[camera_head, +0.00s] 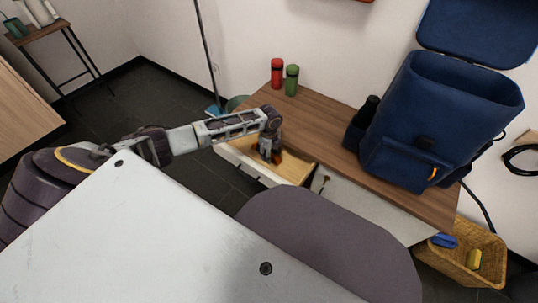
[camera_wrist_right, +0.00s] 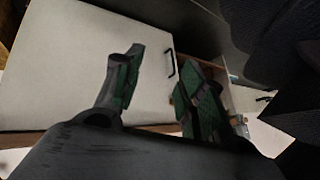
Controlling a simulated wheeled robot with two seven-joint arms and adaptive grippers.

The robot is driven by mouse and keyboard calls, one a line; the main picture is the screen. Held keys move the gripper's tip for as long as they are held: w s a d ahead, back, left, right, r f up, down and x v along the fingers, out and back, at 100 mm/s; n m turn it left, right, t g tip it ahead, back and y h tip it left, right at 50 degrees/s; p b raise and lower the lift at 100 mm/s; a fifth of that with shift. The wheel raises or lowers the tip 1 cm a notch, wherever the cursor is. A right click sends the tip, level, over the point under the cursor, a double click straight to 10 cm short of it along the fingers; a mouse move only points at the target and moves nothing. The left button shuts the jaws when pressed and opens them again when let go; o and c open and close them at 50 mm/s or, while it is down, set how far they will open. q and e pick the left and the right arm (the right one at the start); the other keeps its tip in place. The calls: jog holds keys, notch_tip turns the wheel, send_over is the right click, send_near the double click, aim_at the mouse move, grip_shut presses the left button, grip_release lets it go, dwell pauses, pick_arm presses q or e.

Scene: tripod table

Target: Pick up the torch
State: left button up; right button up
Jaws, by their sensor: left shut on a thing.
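My left gripper (camera_head: 268,153) points down into the open drawer (camera_head: 296,171) under the wooden tabletop. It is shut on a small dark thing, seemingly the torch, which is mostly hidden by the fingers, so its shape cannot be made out. A dark and orange-brown patch shows right beside the fingertips on the drawer's light wooden floor. My right gripper (camera_wrist_right: 160,85) is open and empty in the right wrist view, with green pads on its fingers, in front of a pale panel. It does not show in the head view.
A red bottle (camera_head: 277,73) and a green bottle (camera_head: 291,80) stand on the tabletop's far left end. A blue backpack (camera_head: 405,125) stands open at the right. A wicker basket (camera_head: 466,269) is at the lower right. A dark handle (camera_wrist_right: 171,62) shows in the right wrist view.

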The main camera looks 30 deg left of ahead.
pick_arm(q)
jog(key=shift+r, duration=0.2)
pick_arm(e)
jog(key=shift+r, duration=0.1)
pick_arm(q)
jog(key=shift+r+p, duration=0.5)
jog(key=shift+r, duration=0.35)
notch_tip(320, 180, up, 16)
jog(key=p, duration=0.6)
pick_arm(e)
jog(key=s+d+r+n+g+h, duration=0.1)
jog(key=d+r+g+h, duration=0.1)
jog(key=r, duration=1)
jog(key=shift+d+r, duration=0.4)
jog(key=shift+d, duration=0.1)
